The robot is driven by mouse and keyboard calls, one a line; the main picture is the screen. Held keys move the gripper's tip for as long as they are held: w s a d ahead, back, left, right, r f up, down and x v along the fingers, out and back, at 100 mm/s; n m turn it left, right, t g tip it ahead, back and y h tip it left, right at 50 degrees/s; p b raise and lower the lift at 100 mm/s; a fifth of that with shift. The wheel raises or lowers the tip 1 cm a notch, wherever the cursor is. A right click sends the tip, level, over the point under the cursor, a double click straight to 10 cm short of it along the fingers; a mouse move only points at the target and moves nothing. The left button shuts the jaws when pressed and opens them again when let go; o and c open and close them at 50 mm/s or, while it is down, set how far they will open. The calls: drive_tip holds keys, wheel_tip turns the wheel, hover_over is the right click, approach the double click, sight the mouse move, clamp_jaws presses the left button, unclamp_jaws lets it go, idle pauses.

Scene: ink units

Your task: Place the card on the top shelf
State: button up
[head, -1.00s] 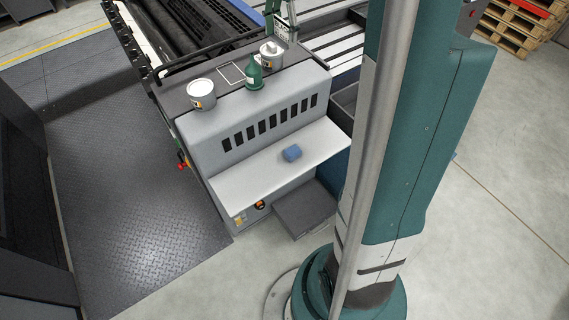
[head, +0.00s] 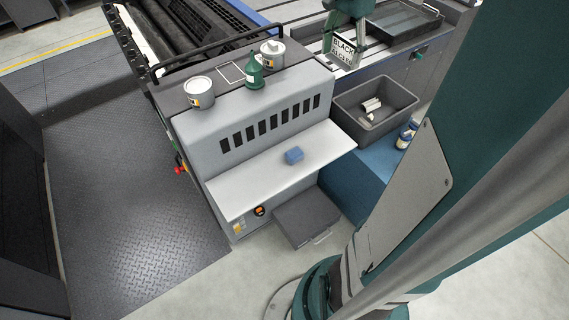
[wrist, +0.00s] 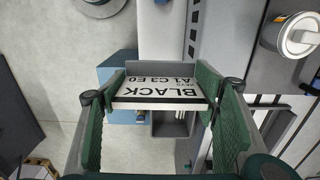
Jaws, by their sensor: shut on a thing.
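The card (head: 344,47) is a white plate with black print reading BLACK and A1 C3 E0. My gripper (head: 346,36) is shut on it and holds it up right of the ink unit, apparently above the bench behind the grey bin. In the wrist view the card (wrist: 165,84) sits between the two green finger pads of my gripper (wrist: 160,95). The grey ink unit (head: 200,130) has an upper surface with cans on it and a white lower ledge (head: 245,182). I cannot tell which surface is the top shelf.
Two cans (head: 199,93) (head: 272,54) and a green bottle (head: 254,72) stand on the unit's upper surface, near a marked outline (head: 231,72). A blue sponge (head: 294,156) lies on the ledge. A grey bin (head: 385,122) holds white pieces; a jar (head: 406,134) stands beside it.

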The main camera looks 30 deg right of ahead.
hover_over(326, 140)
wheel_tip(326, 140, down, 27)
drive_tip(key=shift+s, duration=0.1)
idle(0.4)
drive_tip(key=shift+f, duration=0.15)
drive_tip(key=shift+f+b, duration=0.5)
drive_tip(key=shift+f, duration=2.55)
drive_tip(key=shift+f+b, duration=0.3)
drive_tip(key=shift+f, duration=1.55)
drive_tip(key=shift+f, duration=0.2)
drive_tip(key=o, duration=0.9)
